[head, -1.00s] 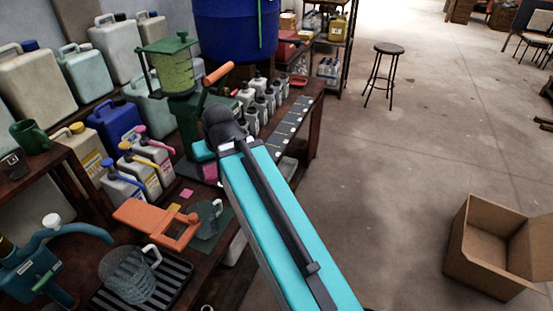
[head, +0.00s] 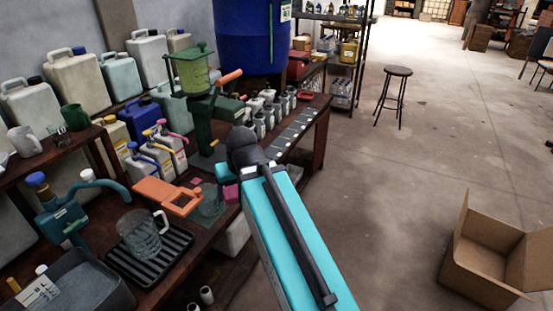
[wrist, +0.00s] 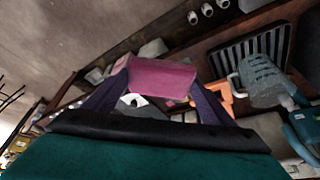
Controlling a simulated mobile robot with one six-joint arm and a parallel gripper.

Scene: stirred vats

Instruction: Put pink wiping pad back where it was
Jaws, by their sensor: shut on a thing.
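The pink wiping pad (wrist: 162,79) is held between the two purple fingers of my gripper (wrist: 158,88) in the wrist view. In the head view a pink part of the pad (head: 231,193) shows at the left of my arm's end, above the workbench. My gripper (head: 229,184) is mostly hidden there by my teal arm. A small flat pink piece (head: 197,181) lies on the bench behind the orange clamp-like tool (head: 167,195).
A glass mug (head: 141,236) stands on a black ribbed drip tray (head: 176,262). A clear beaker (head: 209,202) stands beside the orange tool. A green hand-cranked device (head: 203,115) and several jugs line the back. An open cardboard box (head: 480,262) and a stool (head: 391,93) stand on the floor.

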